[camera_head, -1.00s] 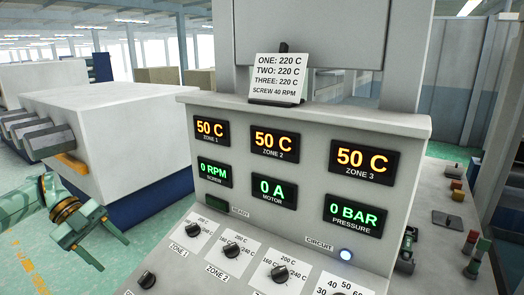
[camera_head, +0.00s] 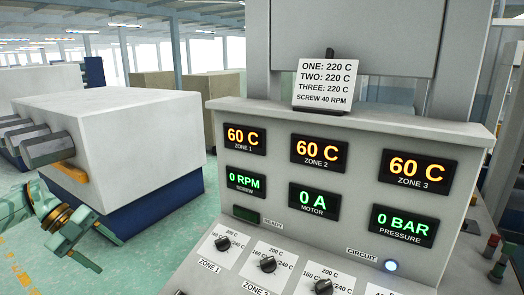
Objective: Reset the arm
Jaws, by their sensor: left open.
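My left gripper (camera_head: 92,240) is at the lower left, open and empty, in front of the white machine and apart from the control panel (camera_head: 285,185). My green left arm (camera_head: 20,208) comes in from the left edge. My right gripper is not in view. The panel displays read 60 C for zone 1 (camera_head: 245,139), zone 2 (camera_head: 318,153) and zone 3 (camera_head: 418,169). Screw reads 0 RPM, motor 0 A and pressure 0 BAR. A card (camera_head: 325,84) on top lists 220 C for each zone and screw 40 RPM.
Zone knobs, such as the zone 1 knob (camera_head: 222,243), sit on the sloped lower panel. The circuit lamp (camera_head: 391,266) is lit. A white machine on a blue base (camera_head: 115,130) stands at the left. Green floor (camera_head: 150,250) lies clear between it and the panel.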

